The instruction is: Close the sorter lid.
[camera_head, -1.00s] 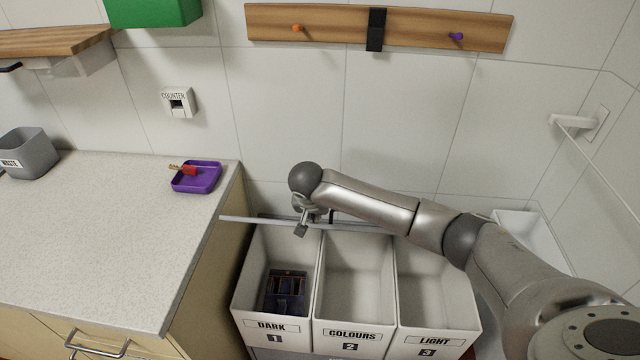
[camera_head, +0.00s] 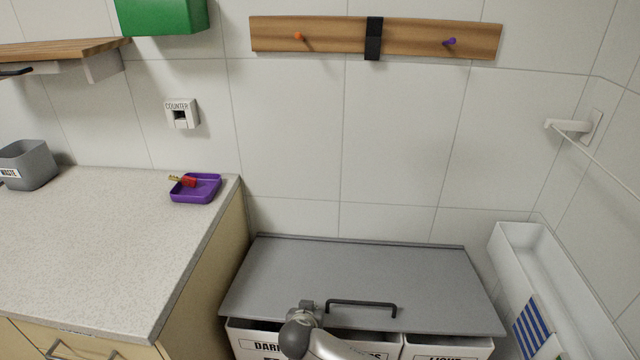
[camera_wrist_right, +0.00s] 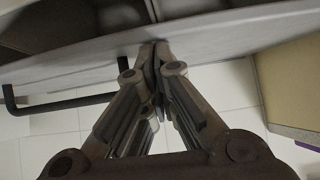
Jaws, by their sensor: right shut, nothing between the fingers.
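The grey sorter lid (camera_head: 350,276) lies over the bins in the head view, hiding most of their insides, with a dark bar handle (camera_head: 362,304) near its front edge. Below that edge show the DARK bin (camera_head: 245,338) and the LIGHT bin (camera_head: 450,345). In the wrist view a gap shows dark bin insides past the lid's edge (camera_wrist_right: 215,38), so the lid looks slightly raised. My right gripper (camera_head: 308,308) is at the lid's front edge, left of the handle. Its fingertips (camera_wrist_right: 154,50) are shut, empty and appear to touch the lid. My left gripper is not in view.
A counter (camera_head: 90,240) stands to the left, with a purple tray (camera_head: 208,190) and a grey waste bin (camera_head: 35,168). A white trough (camera_head: 520,260) with a blue-striped cloth (camera_head: 533,328) is on the right. The tiled wall stands behind the lid.

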